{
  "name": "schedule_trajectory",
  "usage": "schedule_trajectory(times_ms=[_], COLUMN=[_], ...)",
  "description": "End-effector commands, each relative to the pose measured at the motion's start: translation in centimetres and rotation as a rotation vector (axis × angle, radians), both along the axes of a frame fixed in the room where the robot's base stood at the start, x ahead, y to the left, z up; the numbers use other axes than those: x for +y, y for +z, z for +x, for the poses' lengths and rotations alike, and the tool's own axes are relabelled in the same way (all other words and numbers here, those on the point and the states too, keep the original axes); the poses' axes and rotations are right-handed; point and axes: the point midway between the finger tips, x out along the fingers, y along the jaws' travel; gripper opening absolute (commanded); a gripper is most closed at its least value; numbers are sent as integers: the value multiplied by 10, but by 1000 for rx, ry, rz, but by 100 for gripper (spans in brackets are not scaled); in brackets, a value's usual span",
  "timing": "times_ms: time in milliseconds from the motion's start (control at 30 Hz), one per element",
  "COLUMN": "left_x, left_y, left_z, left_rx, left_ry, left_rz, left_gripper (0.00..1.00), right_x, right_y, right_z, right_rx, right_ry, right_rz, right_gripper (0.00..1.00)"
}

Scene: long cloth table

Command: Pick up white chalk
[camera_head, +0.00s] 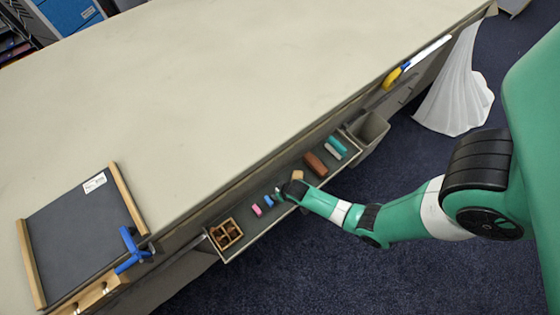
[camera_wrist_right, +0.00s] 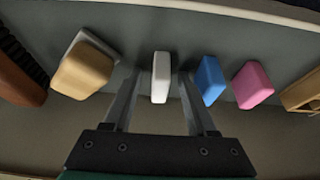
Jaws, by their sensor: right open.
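The white chalk (camera_wrist_right: 161,77) stands out in the middle of the right wrist view, on the grey surface of the tray. My right gripper (camera_wrist_right: 157,90) is open, with one finger on each side of the white chalk. A gap shows between the chalk and each finger. In the head view my right gripper (camera_head: 281,194) is over the tray and hides the white chalk. My left gripper is not in view.
Blue chalk (camera_wrist_right: 209,80) sits close beside the right finger, with pink chalk (camera_wrist_right: 252,85) beyond it. A tan block (camera_wrist_right: 84,68) lies left of the fingers. The tray's wall (camera_wrist_right: 240,12) runs behind. A divided wooden box (camera_head: 226,234) stands at the tray's left end.

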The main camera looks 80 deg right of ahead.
Motion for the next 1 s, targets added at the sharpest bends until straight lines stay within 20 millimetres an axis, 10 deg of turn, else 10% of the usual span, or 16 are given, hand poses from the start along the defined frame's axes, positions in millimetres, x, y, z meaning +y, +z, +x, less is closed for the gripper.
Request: schedule_trajectory(times_ms=[100,400,1000], left_x=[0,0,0], left_y=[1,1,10], left_z=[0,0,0], left_rx=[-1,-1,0], left_ry=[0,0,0], left_rz=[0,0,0], left_gripper=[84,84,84], right_x=[0,0,0], right_y=[1,1,17], right_z=[0,0,1], right_rx=[0,0,-3], right_ry=[0,0,-1], right_rz=[0,0,-1], right_gripper=[54,0,0])
